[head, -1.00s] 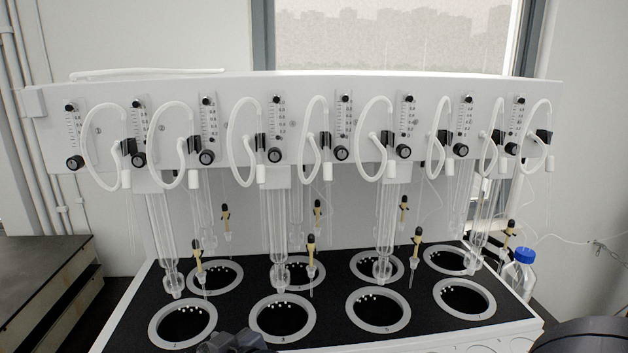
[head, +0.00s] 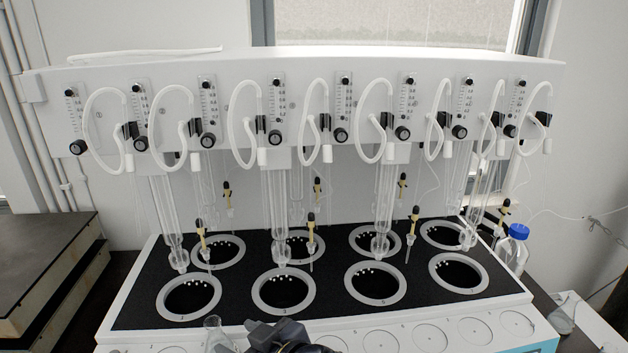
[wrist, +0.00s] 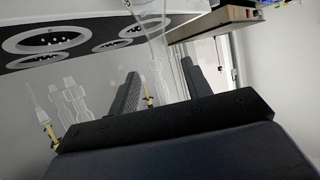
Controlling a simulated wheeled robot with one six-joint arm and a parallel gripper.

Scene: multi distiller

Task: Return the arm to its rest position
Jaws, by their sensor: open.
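My gripper (head: 278,334) shows at the bottom centre of the head view, low in front of the distiller's front edge. In the wrist view its two dark fingers (wrist: 160,70) stand well apart, with nothing clearly gripped between them. A clear glass flask (head: 215,337) stands just left of my gripper in the head view. A clear cone-shaped glass (wrist: 150,18) shows beyond the fingers in the wrist view; whether it touches them cannot be told. Most of my arm is out of view.
The white distiller (head: 470,312) fills the middle, with several round wells, hanging glass tubes and a flowmeter panel (head: 300,70). A blue-capped bottle (head: 514,250) stands at its right. Clear glassware (head: 562,318) is at lower right.

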